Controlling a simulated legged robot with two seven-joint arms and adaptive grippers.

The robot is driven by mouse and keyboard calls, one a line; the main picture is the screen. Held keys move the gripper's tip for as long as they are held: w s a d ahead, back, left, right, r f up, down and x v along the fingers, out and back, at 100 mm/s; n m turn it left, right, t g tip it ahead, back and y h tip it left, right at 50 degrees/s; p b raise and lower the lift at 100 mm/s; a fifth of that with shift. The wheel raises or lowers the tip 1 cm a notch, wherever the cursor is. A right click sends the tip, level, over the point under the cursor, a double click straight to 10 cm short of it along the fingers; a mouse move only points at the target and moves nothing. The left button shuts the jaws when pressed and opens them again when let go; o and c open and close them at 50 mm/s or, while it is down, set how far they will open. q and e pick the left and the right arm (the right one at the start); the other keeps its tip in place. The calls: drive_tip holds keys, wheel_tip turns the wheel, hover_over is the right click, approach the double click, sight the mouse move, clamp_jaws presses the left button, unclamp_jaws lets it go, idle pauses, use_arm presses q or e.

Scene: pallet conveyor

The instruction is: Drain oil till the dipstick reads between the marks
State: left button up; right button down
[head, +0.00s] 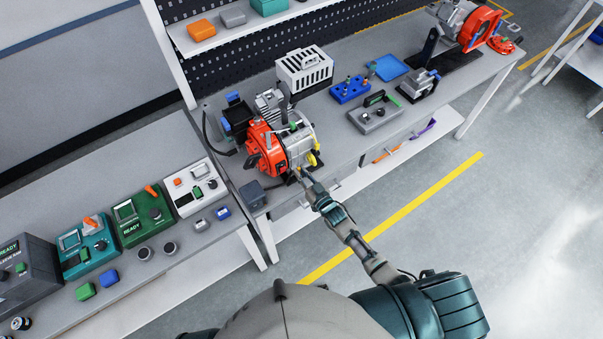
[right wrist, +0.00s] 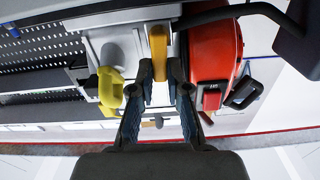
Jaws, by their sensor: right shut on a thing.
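The machine on the bench has a red-orange housing (head: 262,143) and a grey body (head: 299,146). In the head view my right gripper (head: 303,176) is at the machine's near lower side. In the right wrist view its two fingertips (right wrist: 160,70) close around the lower end of an upright yellow-orange lever (right wrist: 158,42). A separate yellow handle (right wrist: 110,90) sits left of the fingers, and it also shows in the head view (head: 314,159). The red housing (right wrist: 212,48) is right of the fingers. I cannot make out a dipstick reading or any oil. My left gripper is not in view.
A white slotted box (head: 304,70) stands behind the machine. A blue block (head: 349,89) and a grey device (head: 376,114) are to its right on the bench. A dark box (head: 253,194) sits near the left front. Floor in front is open.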

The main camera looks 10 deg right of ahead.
drive_tip(key=shift+s+f, duration=0.2)
drive_tip(key=shift+f, duration=0.35)
drive_tip(key=c, duration=1.4)
unclamp_jaws()
drive_tip(key=shift+w+r, duration=0.15)
drive_tip(key=shift+r, duration=0.05)
drive_tip(key=v, duration=1.2)
idle(4.2)
